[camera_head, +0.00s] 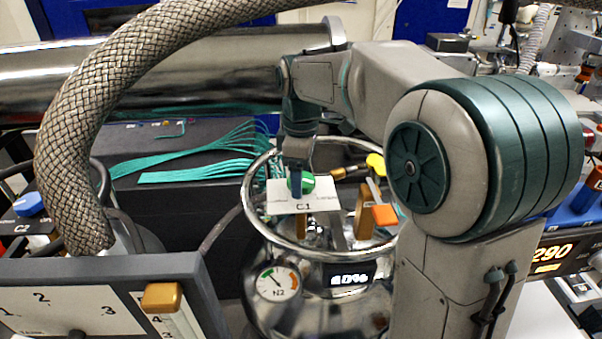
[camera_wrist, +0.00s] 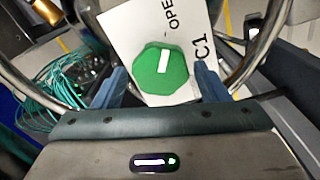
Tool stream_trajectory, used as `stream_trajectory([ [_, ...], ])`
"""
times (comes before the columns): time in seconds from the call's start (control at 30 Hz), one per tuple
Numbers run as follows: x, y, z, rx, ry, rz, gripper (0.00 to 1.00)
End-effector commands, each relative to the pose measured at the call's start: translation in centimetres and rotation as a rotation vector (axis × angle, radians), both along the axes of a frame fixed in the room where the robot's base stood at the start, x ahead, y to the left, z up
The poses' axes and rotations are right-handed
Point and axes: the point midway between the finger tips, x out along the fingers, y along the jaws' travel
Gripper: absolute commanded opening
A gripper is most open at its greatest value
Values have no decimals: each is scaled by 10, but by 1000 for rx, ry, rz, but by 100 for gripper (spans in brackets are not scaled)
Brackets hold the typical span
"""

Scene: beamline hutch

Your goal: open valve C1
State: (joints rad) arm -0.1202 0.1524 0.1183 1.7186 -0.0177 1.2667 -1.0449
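Valve C1 has a green knob (camera_head: 302,184) with a white bar, above a white plate (camera_head: 318,200) lettered C1, within the metal ring of a shiny vessel. In the wrist view the green knob (camera_wrist: 163,70) lies between my gripper's two blue fingers, and its bar points up the picture, tilted slightly right. The plate (camera_wrist: 120,35) also carries the letters "OPE", partly cut off or hidden. My gripper (camera_head: 298,188) reaches down over the knob from above. In the wrist view my gripper (camera_wrist: 163,84) has its fingers apart, with visible gaps to the knob.
The vessel's ring (camera_head: 252,190) surrounds the valve closely. A yellow knob (camera_head: 376,163) and an orange square handle (camera_head: 385,215) stand to its right. An N2 gauge (camera_head: 278,283) is on the vessel's front. A thick braided hose (camera_head: 75,130) arches at left, near a blue C2 knob (camera_head: 28,204).

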Motion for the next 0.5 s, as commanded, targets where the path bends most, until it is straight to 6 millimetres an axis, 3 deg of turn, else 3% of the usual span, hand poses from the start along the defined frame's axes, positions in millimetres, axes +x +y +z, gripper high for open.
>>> stream_trajectory([
  [0.33,0,-1,1,-1,2,-1,76],
  [0.5,0,0,19,-1,-2,-1,76],
])
